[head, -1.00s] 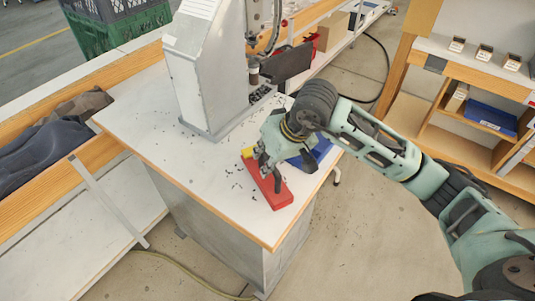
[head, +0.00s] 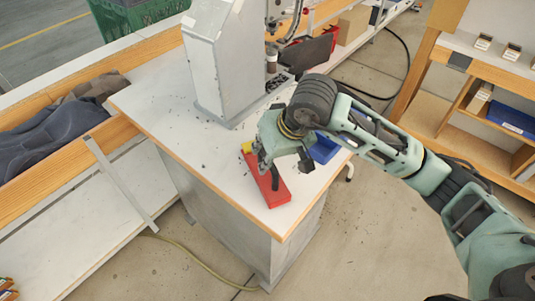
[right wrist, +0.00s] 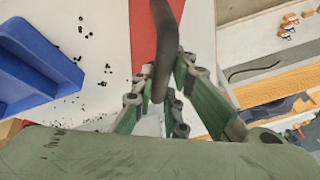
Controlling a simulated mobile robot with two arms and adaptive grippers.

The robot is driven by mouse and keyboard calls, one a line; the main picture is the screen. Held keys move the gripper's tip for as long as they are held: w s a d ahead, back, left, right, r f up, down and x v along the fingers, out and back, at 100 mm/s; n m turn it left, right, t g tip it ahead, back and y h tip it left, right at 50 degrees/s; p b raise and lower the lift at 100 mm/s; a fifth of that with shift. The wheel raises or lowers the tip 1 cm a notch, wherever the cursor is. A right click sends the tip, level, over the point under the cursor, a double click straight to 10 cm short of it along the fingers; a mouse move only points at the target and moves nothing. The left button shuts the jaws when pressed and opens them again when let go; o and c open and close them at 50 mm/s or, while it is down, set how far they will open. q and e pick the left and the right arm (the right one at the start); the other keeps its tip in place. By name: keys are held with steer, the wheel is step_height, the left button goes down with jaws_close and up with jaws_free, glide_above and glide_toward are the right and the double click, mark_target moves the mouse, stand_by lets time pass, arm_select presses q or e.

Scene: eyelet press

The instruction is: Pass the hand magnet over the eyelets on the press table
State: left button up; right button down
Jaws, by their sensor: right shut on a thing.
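The hand magnet (head: 279,196) is a red bar with a yellow end and a dark handle, over the front part of the white press table (head: 165,112). My right gripper (head: 267,170) is shut on its handle; the handle (right wrist: 163,45) and red bar also show in the right wrist view. I cannot tell whether the bar touches the table. Small dark eyelets (head: 204,165) lie thinly scattered left of the magnet. More eyelets (right wrist: 106,70) show between the bar and a blue bin in the wrist view. The magnet's underside is hidden. My left gripper is out of view.
The grey press (head: 215,70) stands at the back of the table. The blue bin (head: 325,149) sits at the right edge, partly behind my right gripper. A bench with dark cloth (head: 45,125) is at left, and shelves (head: 475,105) stand at right.

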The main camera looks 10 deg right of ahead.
steer(key=shift+w+a, duration=0.1)
steer(key=shift+w+a+r+b, duration=0.1)
steer(key=shift+w+a+b, duration=0.35)
steer(key=shift+w+a, duration=0.35)
steer(key=shift+w+a+r+b, duration=0.1)
steer(key=shift+w+a+b, duration=0.45)
steer(key=shift+a, duration=0.35)
steer(key=shift+w+a, duration=0.4)
steer(key=shift+a, duration=0.05)
steer(key=shift+d, duration=0.1)
steer(key=shift+d+b, duration=0.5)
steer(key=shift+d, duration=0.45)
steer(key=d+b, duration=0.4)
steer(key=d, duration=0.7)
steer(key=shift+s+d, duration=0.3)
steer(key=shift+d, duration=0.1)
steer(key=shift+d+b, duration=0.1)
steer(key=shift+b, duration=0.2)
